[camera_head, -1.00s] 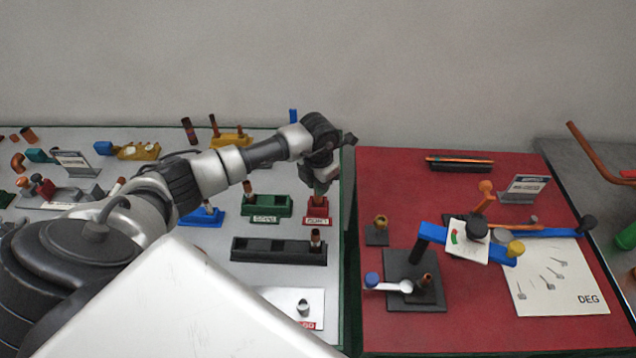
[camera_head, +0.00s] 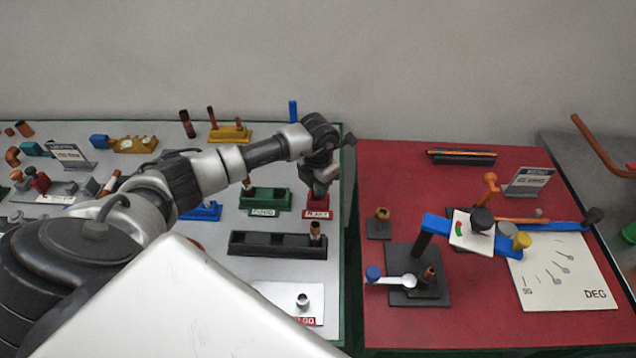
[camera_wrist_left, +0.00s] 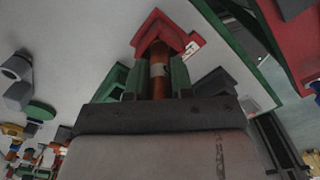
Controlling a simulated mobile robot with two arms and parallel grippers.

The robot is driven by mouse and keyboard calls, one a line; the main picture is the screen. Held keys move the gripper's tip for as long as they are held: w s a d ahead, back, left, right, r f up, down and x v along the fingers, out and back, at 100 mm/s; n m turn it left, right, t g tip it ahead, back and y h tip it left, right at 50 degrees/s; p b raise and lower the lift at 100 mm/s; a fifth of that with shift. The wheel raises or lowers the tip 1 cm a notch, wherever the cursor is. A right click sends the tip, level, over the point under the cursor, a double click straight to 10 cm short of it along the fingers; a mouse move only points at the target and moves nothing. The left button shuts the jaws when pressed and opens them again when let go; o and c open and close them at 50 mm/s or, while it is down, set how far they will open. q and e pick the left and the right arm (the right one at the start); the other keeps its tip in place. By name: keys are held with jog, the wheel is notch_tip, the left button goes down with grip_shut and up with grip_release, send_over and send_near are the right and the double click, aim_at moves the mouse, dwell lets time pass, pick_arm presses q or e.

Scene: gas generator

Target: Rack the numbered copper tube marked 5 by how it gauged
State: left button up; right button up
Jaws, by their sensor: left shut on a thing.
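My left gripper (camera_head: 322,186) is shut on a copper tube (camera_wrist_left: 159,72), low over the red rack (camera_head: 316,211). In the left wrist view the tube stands between green fingers, with a pale band around it. Its far end meets the red rack (camera_wrist_left: 166,32); I cannot tell how deep it sits, and no number is readable. In the head view the gripper hides the tube. The green rack (camera_head: 265,207) stands just left of the red one, with its own front label. My right gripper is not in view.
A black rack (camera_head: 270,244) holding one copper tube (camera_head: 315,233) lies in front. A blue rack (camera_head: 203,211) and a yellow rack (camera_head: 230,133) stand near my arm. To the right, a red table (camera_head: 390,165) carries a gauge with a blue beam (camera_head: 452,228).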

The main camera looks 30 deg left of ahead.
pick_arm(q)
jog(key=shift+f, duration=0.3)
jog(key=o, duration=0.9)
